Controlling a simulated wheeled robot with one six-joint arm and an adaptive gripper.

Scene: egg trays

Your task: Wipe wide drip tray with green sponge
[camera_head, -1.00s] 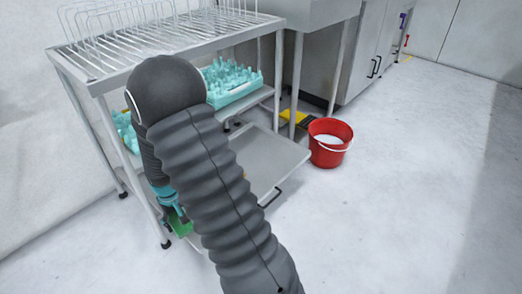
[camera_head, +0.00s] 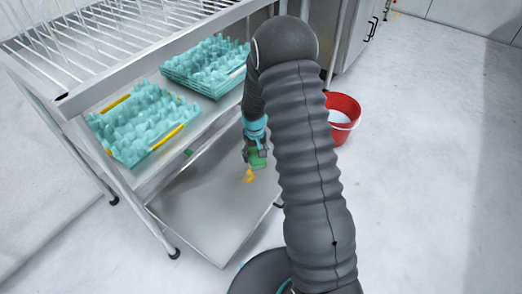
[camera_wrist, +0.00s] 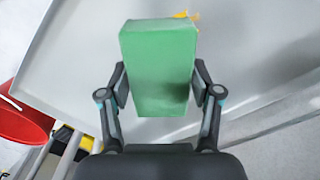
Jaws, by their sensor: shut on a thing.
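My gripper (camera_head: 255,150) is shut on the green sponge (camera_head: 257,160) and holds it at the wide drip tray (camera_head: 205,215), the grey pulled-out tray low in the rack. In the wrist view the sponge (camera_wrist: 160,60) sits between both fingers, with a darker patch on its lower right. The tray (camera_wrist: 80,50) fills the background there. A yellow patch (camera_head: 249,176) shows on the tray right beside the sponge, and its edge (camera_wrist: 183,14) shows past the sponge's far end. I cannot tell whether the sponge touches the tray.
Teal egg trays (camera_head: 140,130) stand on the shelf above, with more (camera_head: 205,65) behind and yellow strips among them. A wire rack (camera_head: 100,25) is on top. A red bucket (camera_head: 343,112) stands on the floor to the right. My arm hides the tray's right part.

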